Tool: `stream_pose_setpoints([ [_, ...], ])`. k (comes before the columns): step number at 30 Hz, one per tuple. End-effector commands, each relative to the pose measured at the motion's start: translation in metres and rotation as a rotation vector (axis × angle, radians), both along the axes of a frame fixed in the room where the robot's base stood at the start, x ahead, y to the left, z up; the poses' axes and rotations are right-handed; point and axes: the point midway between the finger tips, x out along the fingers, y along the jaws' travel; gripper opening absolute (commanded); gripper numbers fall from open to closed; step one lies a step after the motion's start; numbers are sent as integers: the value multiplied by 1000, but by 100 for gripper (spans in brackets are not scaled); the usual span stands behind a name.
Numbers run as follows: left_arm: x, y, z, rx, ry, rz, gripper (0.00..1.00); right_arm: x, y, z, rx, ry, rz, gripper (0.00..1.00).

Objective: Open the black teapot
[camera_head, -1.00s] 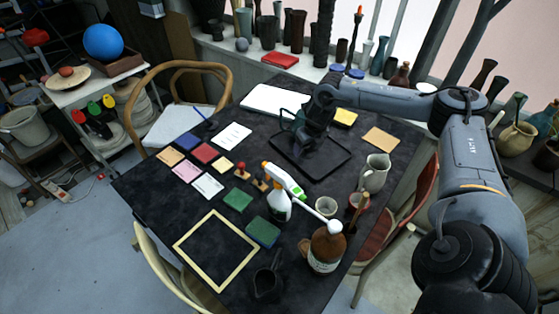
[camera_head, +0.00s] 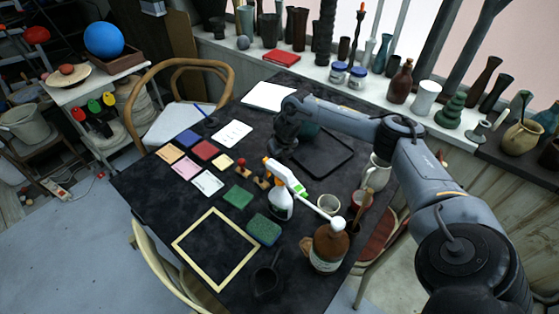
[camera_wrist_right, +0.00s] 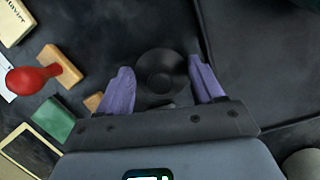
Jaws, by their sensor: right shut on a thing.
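My right gripper (camera_head: 284,150) is low over the dark table, just left of the black tray (camera_head: 318,180). In the right wrist view its purple fingertips (camera_wrist_right: 160,85) are on either side of a round black piece with rings, which looks like the teapot's lid (camera_wrist_right: 160,68), and they are shut on it. I cannot tell whether the lid touches the table. A dark rounded shape, likely the black teapot (camera_head: 309,130), shows on the tray behind my right forearm; most of it is hidden. My left gripper is not in view.
A spray bottle (camera_head: 281,203), a brown jug (camera_head: 327,247), a white pitcher (camera_head: 376,172) and a small cup (camera_head: 328,205) stand on the near and right parts of the table. A red-topped stamp (camera_wrist_right: 35,78) lies left of my right gripper. Much of the tray is bare.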

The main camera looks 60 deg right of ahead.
Motion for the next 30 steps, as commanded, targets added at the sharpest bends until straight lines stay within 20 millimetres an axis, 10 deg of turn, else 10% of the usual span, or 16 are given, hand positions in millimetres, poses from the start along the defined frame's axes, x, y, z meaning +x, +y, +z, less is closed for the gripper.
stream_pose_setpoints([
  [15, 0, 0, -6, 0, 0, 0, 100, 0, 0, -17, 1, -2, -1, 30],
  [16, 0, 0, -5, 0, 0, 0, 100, 0, 0, -16, 1, -2, -1, 71],
  [20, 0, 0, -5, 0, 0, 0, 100, 0, 0, -16, 1, -2, -1, 91],
  [30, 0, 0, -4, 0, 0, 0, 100, 0, 0, -14, 1, -2, -1, 92],
])
